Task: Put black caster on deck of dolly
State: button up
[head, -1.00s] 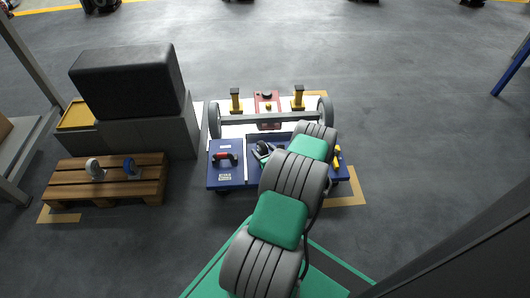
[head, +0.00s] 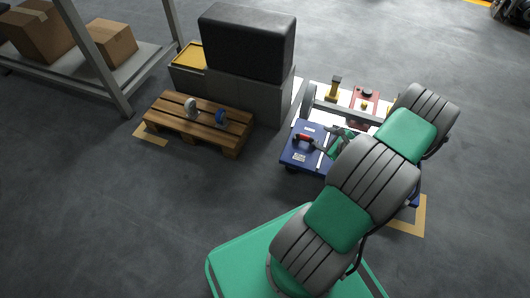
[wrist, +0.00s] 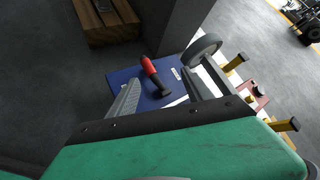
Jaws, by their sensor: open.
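The dolly's blue deck (head: 298,154) is partly hidden behind my arm in the head view. Its left part also shows in the wrist view (wrist: 124,76). A red-handled black tool (head: 304,137) lies on that part. My gripper (wrist: 161,77) is open, with its two fingers apart above the deck and the tool in view between them. I see nothing held. In the head view my gripper (head: 331,141) is small and partly covered by my arm. I cannot make out a black caster; the deck's right part is hidden.
A wooden pallet (head: 175,128) left of the dolly bears a pale caster (head: 190,105) and a blue caster (head: 220,116). A grey block with a black top (head: 247,42) stands behind. A wheeled axle and yellow posts (head: 333,88) stand behind the deck. Floor in front of the pallet is clear.

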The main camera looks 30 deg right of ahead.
jog(key=w+a+r+n+g+y, duration=0.1)
jog(key=w+a+r+n+g, duration=0.15)
jog(key=a+r+n, duration=0.65)
jog(key=w+a+r+n+g+y, duration=0.25)
jog(key=a+r+n, duration=0.35)
jog(key=a, duration=0.5)
jog(key=s+a+r+n+g+h, duration=0.3)
jog(key=s+a+r+n, duration=0.7)
jog(key=s+a+n, duration=0.4)
jog(key=shift+s+a+n+g, duration=0.3)
jog(key=shift+s+a+g, duration=0.2)
jog(key=shift+s, duration=0.1)
